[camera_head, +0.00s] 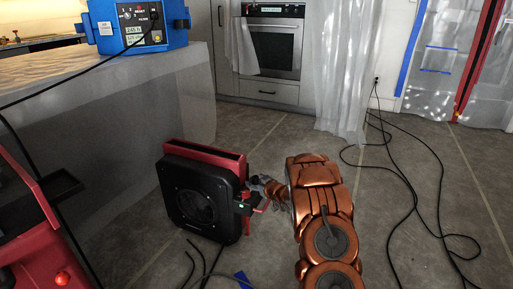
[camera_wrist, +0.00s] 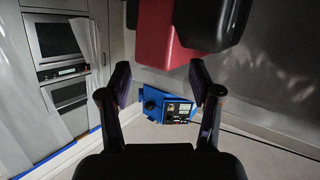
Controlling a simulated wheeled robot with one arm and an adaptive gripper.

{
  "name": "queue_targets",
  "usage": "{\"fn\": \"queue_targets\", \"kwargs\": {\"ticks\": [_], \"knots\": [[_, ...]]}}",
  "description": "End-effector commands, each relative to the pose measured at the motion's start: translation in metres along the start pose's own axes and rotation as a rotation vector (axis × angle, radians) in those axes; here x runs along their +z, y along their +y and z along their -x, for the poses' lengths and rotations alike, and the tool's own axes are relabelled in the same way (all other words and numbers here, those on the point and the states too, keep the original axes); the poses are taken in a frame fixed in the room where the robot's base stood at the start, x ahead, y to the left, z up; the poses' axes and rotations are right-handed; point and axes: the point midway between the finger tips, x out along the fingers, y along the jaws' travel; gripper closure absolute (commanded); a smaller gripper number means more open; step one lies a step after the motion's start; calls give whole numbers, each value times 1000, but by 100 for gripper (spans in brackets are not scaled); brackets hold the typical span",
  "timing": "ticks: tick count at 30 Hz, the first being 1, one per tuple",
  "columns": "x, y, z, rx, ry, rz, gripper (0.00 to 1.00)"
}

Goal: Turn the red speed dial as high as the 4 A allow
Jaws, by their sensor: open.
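A red and black air mover (camera_head: 203,195) stands on the floor in the head view, with a small box and green light (camera_head: 240,205) on its right side. My gripper (camera_head: 259,190) is close beside that box; the small gap or contact between them cannot be told. A small red part (camera_head: 262,206) shows there, but I cannot tell whether it is the speed dial. In the wrist view my gripper (camera_wrist: 160,75) is open and nothing shows held between its fingers. A red and black housing (camera_wrist: 168,35) fills the top there. A blue device with displays (camera_wrist: 168,107) shows beyond the fingers.
A blue meter box (camera_head: 137,25) with small displays sits on the plastic-covered counter (camera_head: 110,85). A red machine (camera_head: 35,250) with a round red knob (camera_head: 62,279) is at lower left. Black cables (camera_head: 410,185) cross the floor at right. An oven (camera_head: 272,45) is at the back.

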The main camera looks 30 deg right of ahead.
Motion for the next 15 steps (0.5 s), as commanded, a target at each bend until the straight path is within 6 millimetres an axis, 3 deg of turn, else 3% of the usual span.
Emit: {"fn": "queue_targets", "kwargs": {"ticks": [1,15], "knots": [[-12,0,3,8,-14,6,36],[-70,3,34,86,-172,41,36]]}}
